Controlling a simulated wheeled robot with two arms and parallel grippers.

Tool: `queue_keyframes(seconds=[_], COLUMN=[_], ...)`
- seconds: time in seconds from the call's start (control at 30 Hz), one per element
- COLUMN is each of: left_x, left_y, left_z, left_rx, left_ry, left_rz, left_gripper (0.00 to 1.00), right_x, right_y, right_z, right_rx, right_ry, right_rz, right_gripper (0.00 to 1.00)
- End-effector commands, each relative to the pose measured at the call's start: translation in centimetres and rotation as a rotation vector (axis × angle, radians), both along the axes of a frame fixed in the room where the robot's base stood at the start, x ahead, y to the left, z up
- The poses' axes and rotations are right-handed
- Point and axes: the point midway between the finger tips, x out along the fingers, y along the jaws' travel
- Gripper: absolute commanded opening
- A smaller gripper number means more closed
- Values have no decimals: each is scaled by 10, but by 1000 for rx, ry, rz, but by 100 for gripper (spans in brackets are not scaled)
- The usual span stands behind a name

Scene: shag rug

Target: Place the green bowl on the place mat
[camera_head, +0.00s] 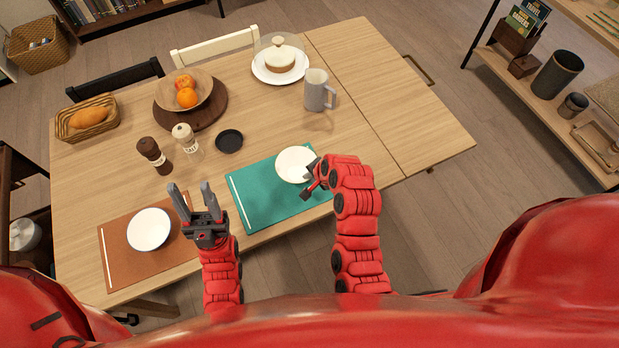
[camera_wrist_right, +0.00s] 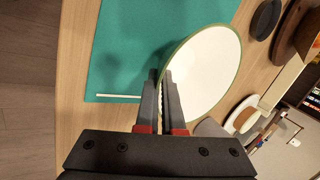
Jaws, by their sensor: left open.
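The green bowl (camera_head: 296,164), white inside with a green rim, is over the teal place mat (camera_head: 257,208) in the head view. In the right wrist view the bowl (camera_wrist_right: 205,75) is large, with the mat (camera_wrist_right: 125,30) beneath and beside it. My right gripper (camera_head: 314,178) is at the bowl's near right edge; its fingers (camera_wrist_right: 161,95) are close together with the rim between them. I cannot tell whether the bowl touches the mat.
A white bowl with a blue rim (camera_head: 149,229) sits on a brown mat (camera_head: 120,272) at left. A black coaster (camera_head: 229,141), two shakers (camera_head: 153,155), a grey mug (camera_head: 318,92), a cake stand (camera_head: 272,77) and a fruit bowl (camera_head: 171,87) stand behind. The table's right end is clear.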

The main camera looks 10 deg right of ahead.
Motion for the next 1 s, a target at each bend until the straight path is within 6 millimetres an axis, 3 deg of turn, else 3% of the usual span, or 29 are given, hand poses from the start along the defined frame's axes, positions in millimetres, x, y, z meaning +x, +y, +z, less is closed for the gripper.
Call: queue_keyframes(seconds=[0.13, 0.47, 0.6, 0.67, 1.0], left_x=[0, 0, 0, 0, 0], left_y=[0, 0, 0, 0, 0], left_z=[14, 12, 12, 12, 12], left_rx=[0, 0, 0, 0, 0], left_ry=[0, 0, 0, 0, 0], left_rz=[0, 0, 0, 0, 0], left_gripper=[50, 50, 50, 50, 50], right_x=[-1, 0, -1, -1, -1], right_y=[0, 0, 0, 0, -1], right_z=[-15, -22, -22, -22, -21], right_rx=[1, 0, 0, 1, 1], right_ry=[6, 0, 1, 2, 2], right_rz=[1, -1, -1, 0, 0], right_gripper=[0, 0, 26, 35, 35])
